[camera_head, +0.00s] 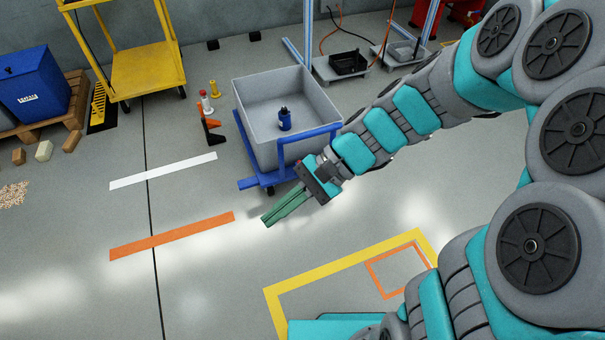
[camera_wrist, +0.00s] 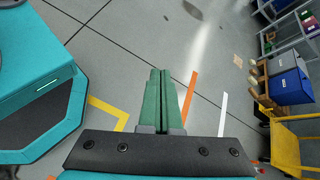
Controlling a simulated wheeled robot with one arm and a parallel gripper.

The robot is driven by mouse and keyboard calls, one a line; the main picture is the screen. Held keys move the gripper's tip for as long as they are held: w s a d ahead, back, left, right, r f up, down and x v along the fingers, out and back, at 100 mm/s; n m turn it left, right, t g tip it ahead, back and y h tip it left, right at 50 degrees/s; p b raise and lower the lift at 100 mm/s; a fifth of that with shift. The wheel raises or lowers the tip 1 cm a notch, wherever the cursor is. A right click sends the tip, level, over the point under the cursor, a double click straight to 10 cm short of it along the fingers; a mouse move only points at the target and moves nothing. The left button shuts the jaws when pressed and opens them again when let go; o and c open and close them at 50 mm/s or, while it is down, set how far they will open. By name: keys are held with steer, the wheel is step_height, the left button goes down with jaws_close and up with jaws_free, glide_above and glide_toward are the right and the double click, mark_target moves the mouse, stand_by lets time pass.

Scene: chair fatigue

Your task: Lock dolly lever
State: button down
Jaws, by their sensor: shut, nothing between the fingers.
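The dolly (camera_head: 262,178) is a blue frame with a push handle (camera_head: 310,133), carrying a grey open bin (camera_head: 277,84). A dark blue object (camera_head: 285,121) stands inside the bin. A short blue bar (camera_head: 248,184) sticks out at the dolly's near left corner; I cannot tell whether it is the lever. My gripper (camera_head: 267,220) has green fingers, shut and empty, pointing down and left in front of the dolly's near side. In the wrist view the closed fingers (camera_wrist: 160,73) point at bare floor, and the dolly is not visible there.
White (camera_head: 163,171) and orange (camera_head: 172,237) strips mark open floor. Low grey platforms (camera_head: 325,72) are behind right.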

steer(key=w+a+f+m+t+y+b, duration=0.1)
steer(key=w+f+m+t+y+b, duration=0.25)
steer(key=w+m, duration=0.55)
steer(key=w+a+f+m+t+y+p, duration=0.1)
steer(key=w+a+f+m+t+y, duration=0.2)
steer(key=w+f+m, duration=0.6)
steer(key=w+d+f+m+t+h+b, duration=0.1)
steer(key=w+d+f+m+t, duration=0.3)
steer(key=f, duration=0.7)
steer(key=w+d+f+m+t+h+b, duration=0.1)
steer(key=w+d+f+m+t+h, duration=0.3)
steer(key=w+d+f+m, duration=0.3)
step_height(320, 180, down, 4)
steer(key=shift+d+f+m+b, duration=0.2)
steer(key=shift+d+m+b, duration=0.2)
steer(key=shift+d+m, duration=0.55)
steer(key=shift+w+a, duration=0.1)
steer(key=shift+a, duration=0.1)
steer(key=w+a, duration=0.4)
steer(key=w, duration=0.4)
steer(key=shift+a+f, duration=0.2)
steer(key=shift+f, duration=0.05)
